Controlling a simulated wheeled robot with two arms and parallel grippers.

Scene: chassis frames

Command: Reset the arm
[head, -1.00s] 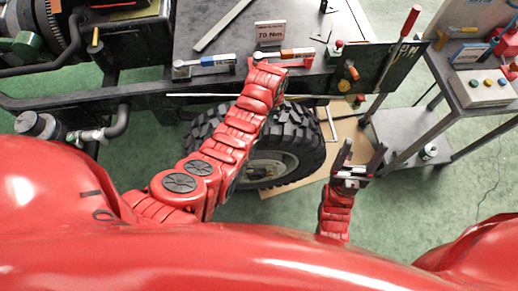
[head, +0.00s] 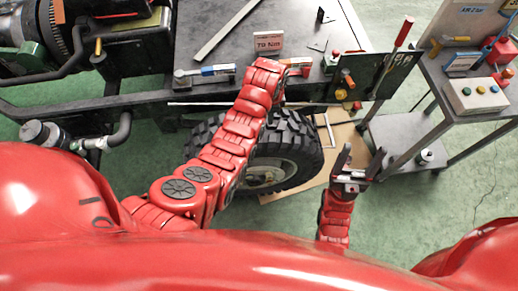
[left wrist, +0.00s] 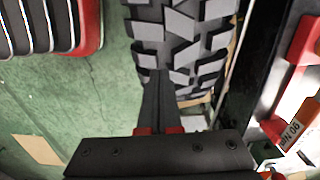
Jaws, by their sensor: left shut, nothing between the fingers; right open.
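My left arm (head: 230,137) reaches up from the lower left over a black tyre to the edge of the dark workbench. Its gripper is hidden under the arm in the head view. In the left wrist view my left gripper (left wrist: 160,74) is shut and empty, its fingers together in front of the tyre tread (left wrist: 185,35). I cannot tell whether the fingertips touch the tyre. My right gripper (head: 361,160) is open and empty, above the floor to the right of the tyre (head: 292,140), fingers pointing away from me.
The workbench (head: 315,20) holds torque wrenches (head: 205,74), a "70 Nm" sign (head: 268,42) and a metal bar. A dark panel (head: 372,75) with a red-handled tool (head: 404,32) stands at its right end. A grey cart (head: 468,118) with a button box stands right.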

